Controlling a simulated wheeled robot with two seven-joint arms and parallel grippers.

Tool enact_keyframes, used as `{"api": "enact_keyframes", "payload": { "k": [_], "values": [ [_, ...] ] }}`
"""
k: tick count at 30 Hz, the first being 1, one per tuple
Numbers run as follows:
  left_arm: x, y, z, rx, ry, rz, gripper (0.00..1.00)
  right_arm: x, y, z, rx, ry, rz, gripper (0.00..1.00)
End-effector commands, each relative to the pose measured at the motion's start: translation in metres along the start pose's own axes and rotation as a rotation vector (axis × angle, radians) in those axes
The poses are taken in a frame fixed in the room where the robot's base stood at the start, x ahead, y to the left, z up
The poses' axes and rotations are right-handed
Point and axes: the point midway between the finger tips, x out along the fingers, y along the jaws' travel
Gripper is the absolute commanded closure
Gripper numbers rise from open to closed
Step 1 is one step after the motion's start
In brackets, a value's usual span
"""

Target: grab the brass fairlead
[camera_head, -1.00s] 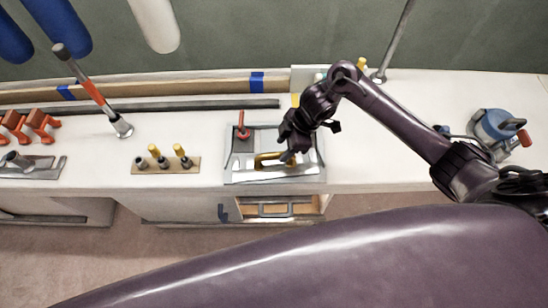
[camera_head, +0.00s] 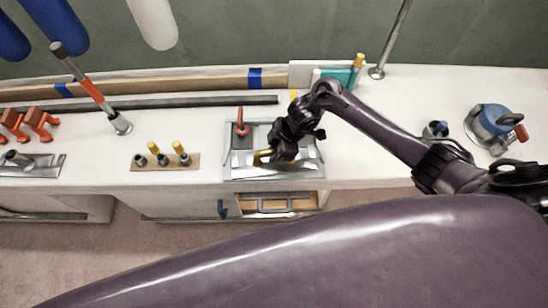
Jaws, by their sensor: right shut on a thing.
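The brass fairlead (camera_head: 262,157) is a small golden piece over the grey metal tray (camera_head: 300,170) on the white bench. My right gripper (camera_head: 272,156) reaches in from the right and is shut on the fairlead. The gripper and wrist hide much of the fairlead. I cannot tell whether it still touches the tray. My left gripper does not show.
A red-handled tool (camera_head: 240,128) stands at the tray's back left. A wooden block with sockets and yellow-topped pieces (camera_head: 165,161) lies to the left. A blue-and-grey winch-like item (camera_head: 492,127) is at the right. An open drawer (camera_head: 280,203) is below the tray.

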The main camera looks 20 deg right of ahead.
Motion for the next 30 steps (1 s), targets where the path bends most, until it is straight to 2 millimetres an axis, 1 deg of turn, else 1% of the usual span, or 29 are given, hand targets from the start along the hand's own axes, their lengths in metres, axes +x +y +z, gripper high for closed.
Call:
{"api": "enact_keyframes", "payload": {
  "k": [7, 14, 20, 23, 26, 30],
  "values": [
    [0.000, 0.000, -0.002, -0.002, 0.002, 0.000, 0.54, -0.002, 0.001, -0.002, -0.002, 0.003, 0.002, 1.00],
    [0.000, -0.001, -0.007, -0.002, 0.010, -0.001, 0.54, -0.003, 0.001, -0.002, -0.002, 0.003, 0.003, 1.00],
    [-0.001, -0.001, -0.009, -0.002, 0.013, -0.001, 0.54, -0.015, 0.002, -0.007, -0.003, 0.004, 0.004, 1.00],
    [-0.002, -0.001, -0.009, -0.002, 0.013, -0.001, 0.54, -0.029, 0.002, -0.013, -0.005, 0.004, 0.006, 1.00],
    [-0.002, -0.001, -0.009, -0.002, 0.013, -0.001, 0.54, -0.049, 0.003, -0.021, -0.007, 0.005, 0.008, 1.00],
    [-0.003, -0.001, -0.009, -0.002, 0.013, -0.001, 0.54, -0.085, 0.003, -0.036, -0.008, 0.005, 0.010, 1.00]
  ]
}}
